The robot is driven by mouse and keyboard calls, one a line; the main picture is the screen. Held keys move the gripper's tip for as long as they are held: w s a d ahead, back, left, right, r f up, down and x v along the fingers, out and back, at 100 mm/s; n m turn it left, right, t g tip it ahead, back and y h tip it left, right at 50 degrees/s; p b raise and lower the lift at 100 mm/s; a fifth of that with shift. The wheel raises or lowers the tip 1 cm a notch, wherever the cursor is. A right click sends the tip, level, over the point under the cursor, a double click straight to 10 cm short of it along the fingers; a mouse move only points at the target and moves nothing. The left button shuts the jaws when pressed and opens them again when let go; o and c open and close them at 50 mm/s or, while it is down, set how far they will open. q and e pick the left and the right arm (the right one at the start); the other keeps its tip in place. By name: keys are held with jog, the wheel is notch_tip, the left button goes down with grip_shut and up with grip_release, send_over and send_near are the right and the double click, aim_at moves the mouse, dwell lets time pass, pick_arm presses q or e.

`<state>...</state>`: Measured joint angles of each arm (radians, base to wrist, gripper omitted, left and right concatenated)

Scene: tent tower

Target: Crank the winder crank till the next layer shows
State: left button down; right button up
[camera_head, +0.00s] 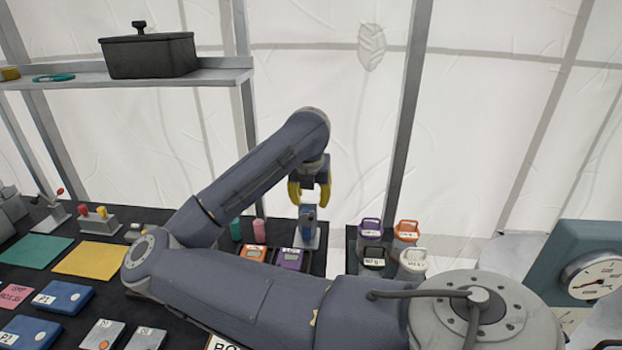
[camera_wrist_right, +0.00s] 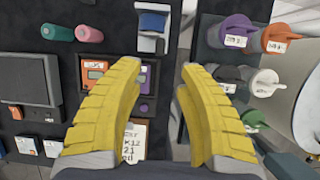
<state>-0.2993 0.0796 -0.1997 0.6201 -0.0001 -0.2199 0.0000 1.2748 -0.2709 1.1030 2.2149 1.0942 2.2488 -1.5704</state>
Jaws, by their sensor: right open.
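My right gripper (camera_head: 309,198) has yellow fingers, spread apart with nothing between them. It hangs above the back edge of the black table and points down. A small blue device on a pale grey base (camera_head: 308,236) stands just below it; it also shows at the top of the right wrist view (camera_wrist_right: 152,24), beyond the fingertips. I cannot tell for sure whether this is the winder, and no crank handle shows clearly. In the right wrist view my open fingers (camera_wrist_right: 160,68) frame a gap beside the orange and purple meters. My left gripper is out of view.
Orange (camera_head: 254,254) and purple (camera_head: 290,258) meters sit in front of the blue device. Lidded canisters, including an orange-topped one (camera_head: 407,230), stand to the right. A lever stand (camera_head: 54,212) and coloured mats are at left. My right arm hides much of the table.

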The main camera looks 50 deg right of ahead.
aim_at(311, 215)
jog(key=x, duration=0.9)
jog(key=shift+f, duration=0.15)
grip_shut()
dwell(0.4)
